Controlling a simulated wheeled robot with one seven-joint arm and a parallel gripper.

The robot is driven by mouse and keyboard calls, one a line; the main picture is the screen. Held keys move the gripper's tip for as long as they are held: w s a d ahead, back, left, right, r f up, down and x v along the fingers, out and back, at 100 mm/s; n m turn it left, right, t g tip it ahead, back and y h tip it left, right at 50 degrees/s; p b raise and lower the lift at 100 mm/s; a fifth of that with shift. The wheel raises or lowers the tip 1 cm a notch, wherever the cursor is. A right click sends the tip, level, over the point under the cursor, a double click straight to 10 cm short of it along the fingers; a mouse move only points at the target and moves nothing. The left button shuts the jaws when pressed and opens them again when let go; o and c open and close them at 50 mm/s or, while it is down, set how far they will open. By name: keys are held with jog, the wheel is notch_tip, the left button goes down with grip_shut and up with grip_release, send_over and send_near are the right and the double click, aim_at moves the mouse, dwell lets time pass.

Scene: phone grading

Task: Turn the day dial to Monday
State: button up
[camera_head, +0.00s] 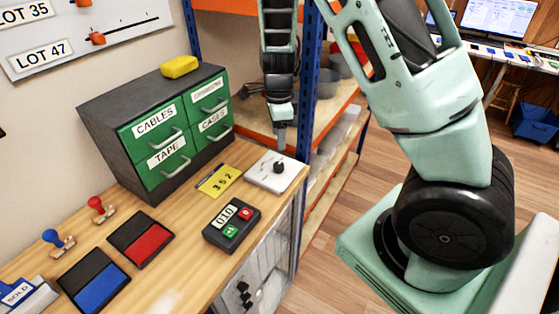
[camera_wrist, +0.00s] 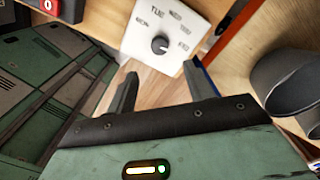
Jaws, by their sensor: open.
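The day dial is a black round knob (camera_head: 279,167) on a white square plate (camera_head: 262,180) at the right end of the wooden counter. In the wrist view the knob (camera_wrist: 160,45) is ringed by small day labels on the plate (camera_wrist: 136,42), with TUE and WED among them. I cannot tell for sure which label the knob points to. My gripper (camera_wrist: 159,78) is open and empty, its two fingers apart just in front of the knob and not seen touching it. In the head view my gripper (camera_head: 281,138) hangs just above and behind the dial.
On the counter are a counter box with red and green buttons (camera_head: 232,222), a yellow number card (camera_head: 218,180), ink pads (camera_head: 141,240) and stamps. A green drawer cabinet (camera_head: 160,130) stands behind. A blue-posted shelf (camera_head: 310,70) is close to my arm.

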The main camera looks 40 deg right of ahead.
aim_at(279, 165)
notch_tip(279, 165, down, 10)
jog(key=shift+f, duration=0.1)
dwell(0.4)
jog(key=c, duration=1)
